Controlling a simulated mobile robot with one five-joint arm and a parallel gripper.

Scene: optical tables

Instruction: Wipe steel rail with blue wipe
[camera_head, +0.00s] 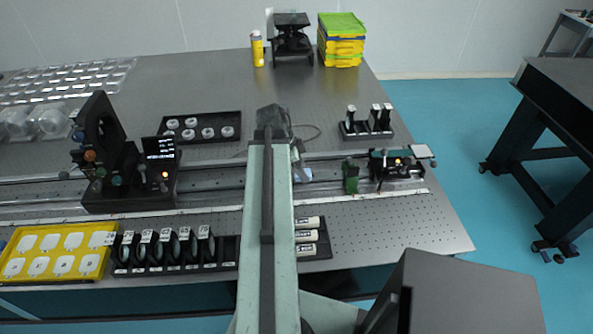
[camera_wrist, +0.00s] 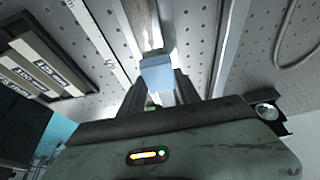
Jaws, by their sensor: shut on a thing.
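The blue wipe (camera_wrist: 157,73) is a small pale blue block in the wrist view, held between the dark fingers of my gripper (camera_wrist: 160,92). My gripper is shut on it. The wipe lies over the steel rail (camera_wrist: 145,25), which runs away from it toward the top of the view. I cannot tell if the wipe touches the rail. In the head view, a bit of the wipe (camera_head: 303,175) shows just right of my arm, at the long steel rail (camera_head: 215,180). My arm hides part of the rail and most of the gripper.
A black optical mount (camera_head: 128,185) stands on the rail at left. A green clamp (camera_head: 351,176) and a small stage (camera_head: 396,168) stand at right. A tray of round parts (camera_head: 203,127) lies behind the rail.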

